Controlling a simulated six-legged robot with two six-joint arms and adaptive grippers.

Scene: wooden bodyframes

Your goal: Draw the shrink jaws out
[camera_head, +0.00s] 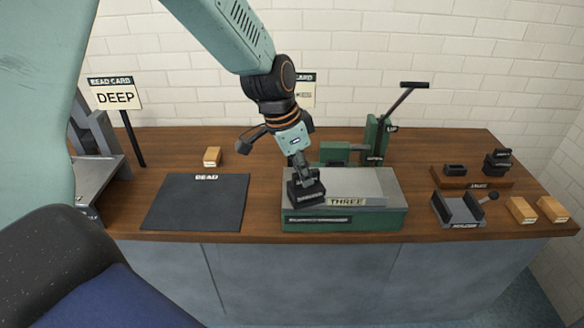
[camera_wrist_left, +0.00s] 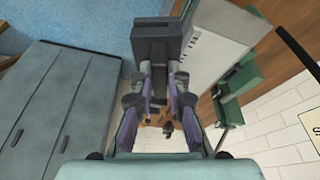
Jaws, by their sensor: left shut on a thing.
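My left gripper (camera_head: 301,178) comes down from above and is shut on a dark block (camera_head: 306,194) at the left end of the green bench unit labelled THREE (camera_head: 372,187). In the left wrist view the gripper (camera_wrist_left: 160,88) has its fingers on both sides of the dark block (camera_wrist_left: 160,38). I cannot tell whether the block touches the grey top below it, or whether it is the shrink jaws. A green lever machine (camera_head: 375,140) with a raised black handle stands behind. A wooden rack (camera_head: 463,183) at the right holds dark pieces. My right gripper is not in view.
A dark mat (camera_head: 195,203) labelled BEAD lies left of the green unit. A small wooden block (camera_head: 212,157) sits behind it. A grey holder (camera_head: 457,210) and two wooden blocks (camera_head: 521,210) stand at the right. A sign reading DEEP (camera_head: 116,96) stands at back left.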

